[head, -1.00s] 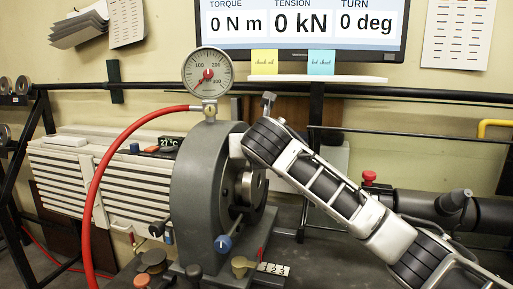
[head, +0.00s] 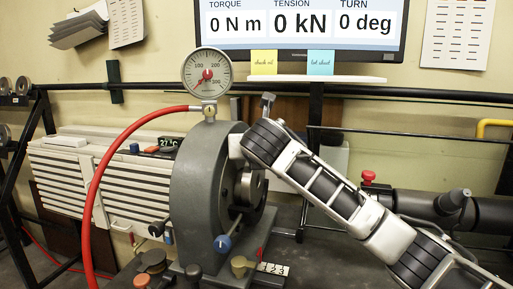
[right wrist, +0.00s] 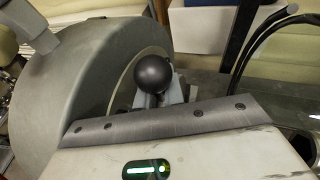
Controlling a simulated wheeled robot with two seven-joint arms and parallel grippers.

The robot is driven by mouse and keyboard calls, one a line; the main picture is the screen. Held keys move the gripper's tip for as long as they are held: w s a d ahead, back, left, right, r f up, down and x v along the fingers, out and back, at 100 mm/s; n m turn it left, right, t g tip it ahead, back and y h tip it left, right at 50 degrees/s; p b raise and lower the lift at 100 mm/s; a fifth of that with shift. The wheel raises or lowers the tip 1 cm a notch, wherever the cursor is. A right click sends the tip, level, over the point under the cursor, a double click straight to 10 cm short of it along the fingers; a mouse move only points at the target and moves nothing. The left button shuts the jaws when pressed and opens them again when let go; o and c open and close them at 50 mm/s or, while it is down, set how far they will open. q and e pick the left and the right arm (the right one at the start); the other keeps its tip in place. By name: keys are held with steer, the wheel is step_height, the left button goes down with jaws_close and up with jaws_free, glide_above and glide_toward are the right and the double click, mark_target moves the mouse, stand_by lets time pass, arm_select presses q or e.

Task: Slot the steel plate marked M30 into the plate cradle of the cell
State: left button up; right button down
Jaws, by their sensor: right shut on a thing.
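The cell is a heavy grey ring-shaped housing (head: 205,195) in the middle of the head view, with a round bore on its right side. It also fills the left of the right wrist view (right wrist: 60,100). My right gripper (head: 238,146) is at the cell's upper right. In the right wrist view, my right gripper (right wrist: 163,98) appears shut around a part topped by a black ball knob (right wrist: 152,74), close beside the cell; its fingertips are mostly hidden. I cannot make out the M30 plate or its marking, nor clearly the plate cradle. My left gripper is out of view.
A dial gauge (head: 207,72) with a red hose (head: 105,165) tops the cell. Round plates (head: 22,86) sit on a rack at far left. A dark cylinder (head: 425,207) lies at right.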

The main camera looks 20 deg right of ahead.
steer(key=shift+a, duration=0.45)
steer(key=c, duration=1.4)
jaws_free()
steer(key=shift+c, duration=0.2)
steer(key=b+v, duration=0.2)
steer(key=v, duration=1.3)
steer(key=shift+s+d, duration=0.3)
steer(key=shift+s, duration=0.15)
steer(key=shift+o, duration=0.3)
steer(key=shift+r, duration=0.1)
